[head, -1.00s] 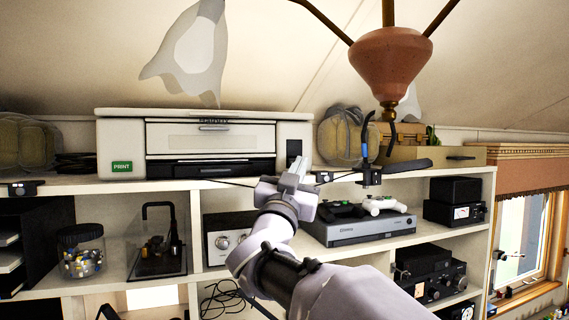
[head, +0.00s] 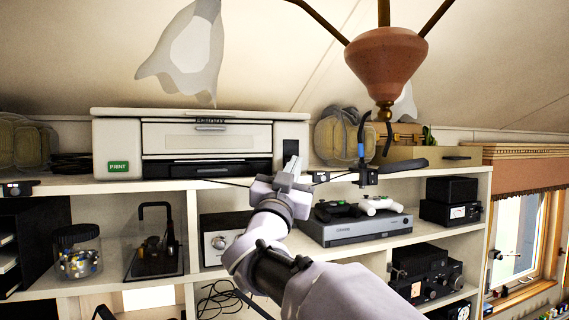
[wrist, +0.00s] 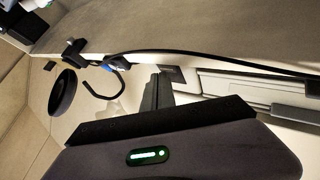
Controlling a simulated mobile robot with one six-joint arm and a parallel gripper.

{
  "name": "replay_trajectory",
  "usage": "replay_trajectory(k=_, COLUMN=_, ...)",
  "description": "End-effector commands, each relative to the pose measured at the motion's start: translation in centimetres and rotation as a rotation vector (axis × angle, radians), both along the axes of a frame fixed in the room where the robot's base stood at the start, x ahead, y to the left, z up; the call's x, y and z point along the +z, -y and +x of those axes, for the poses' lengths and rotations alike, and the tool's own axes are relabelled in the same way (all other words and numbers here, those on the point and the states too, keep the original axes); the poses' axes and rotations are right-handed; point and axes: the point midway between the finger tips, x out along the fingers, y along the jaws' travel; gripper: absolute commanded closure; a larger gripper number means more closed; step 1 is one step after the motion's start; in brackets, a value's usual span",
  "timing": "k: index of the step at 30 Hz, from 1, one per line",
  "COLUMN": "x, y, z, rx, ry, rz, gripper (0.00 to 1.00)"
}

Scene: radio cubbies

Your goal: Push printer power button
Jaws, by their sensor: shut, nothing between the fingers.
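The printer (head: 207,140) is a wide white box with dark slots, standing on the top shelf. A green label reading PRINT (head: 118,167) is on its front left. A dark upright panel (head: 290,147) is on its front right; I cannot tell a separate power button there. My gripper (head: 292,166) is shut and empty, in front of the printer's lower right corner and partly over that panel. In the wrist view my gripper (wrist: 160,88) points at the pale printer front (wrist: 240,88), with a dark patch just beyond the fingertips. I cannot tell whether they touch.
A headphone stand (head: 363,150) stands right of the printer. A thin dark cable crosses near my gripper. A brown lamp (head: 385,65) hangs at upper right.

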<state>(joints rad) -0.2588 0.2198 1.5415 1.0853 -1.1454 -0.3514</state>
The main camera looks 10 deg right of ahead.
Motion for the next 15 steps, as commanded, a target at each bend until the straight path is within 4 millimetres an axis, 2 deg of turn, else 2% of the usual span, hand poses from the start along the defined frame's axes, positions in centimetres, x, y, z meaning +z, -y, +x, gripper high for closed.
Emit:
replay_trajectory(k=10, x=-0.05, y=-0.02, z=0.15, rx=0.000, ry=0.000, rz=0.000, gripper=1.00)
replay_trajectory(k=15, x=-0.22, y=0.14, z=-0.73, rx=0.001, ry=0.002, rz=0.001, gripper=1.00)
